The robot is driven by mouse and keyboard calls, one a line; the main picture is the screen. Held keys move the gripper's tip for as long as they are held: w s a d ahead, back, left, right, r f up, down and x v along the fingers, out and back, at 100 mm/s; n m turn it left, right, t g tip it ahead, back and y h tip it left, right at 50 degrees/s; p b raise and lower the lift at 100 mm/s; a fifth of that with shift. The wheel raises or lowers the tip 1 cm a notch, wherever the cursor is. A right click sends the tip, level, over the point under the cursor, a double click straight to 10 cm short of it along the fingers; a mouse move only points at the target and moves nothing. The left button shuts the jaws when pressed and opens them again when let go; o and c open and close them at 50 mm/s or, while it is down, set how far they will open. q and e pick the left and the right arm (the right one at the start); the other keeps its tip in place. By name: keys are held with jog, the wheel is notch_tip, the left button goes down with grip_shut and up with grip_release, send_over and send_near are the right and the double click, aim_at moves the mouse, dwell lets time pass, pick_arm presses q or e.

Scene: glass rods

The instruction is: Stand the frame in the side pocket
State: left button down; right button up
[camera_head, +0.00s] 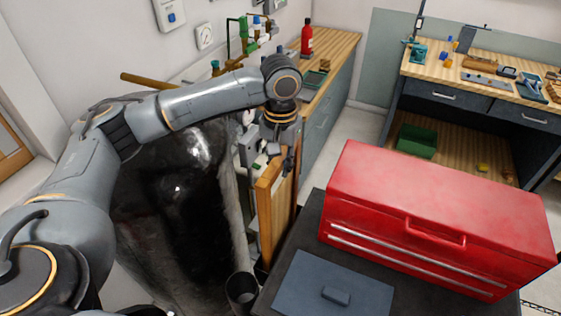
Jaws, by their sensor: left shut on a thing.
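The frame (267,217) is a wooden-edged flat panel, held upright at the left side of the dark cart. My left gripper (283,160) is above it, pointing down, and is shut on its top edge. The frame's lower end reaches down beside the cart's edge, near a dark narrow opening (261,272) that looks like the side pocket. The frame and cart hide most of this pocket, so I cannot tell whether the frame is inside it. My right gripper is not in view.
A red toolbox (430,190) and a blue-grey lidded plate (312,292) sit on the cart top (300,228). A dark round holder (241,288) is at the cart's left. A large glossy dark object (175,200) stands left of the frame. Workbenches (345,45) line the back.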

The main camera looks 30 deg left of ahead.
pick_arm(q)
jog(key=shift+f, duration=0.45)
jog(key=c, duration=1.2)
grip_release()
jog(key=shift+r, duration=0.35)
notch_tip(320, 180, up, 10)
jog(key=b, duration=0.3)
jog(key=shift+r, duration=0.8)
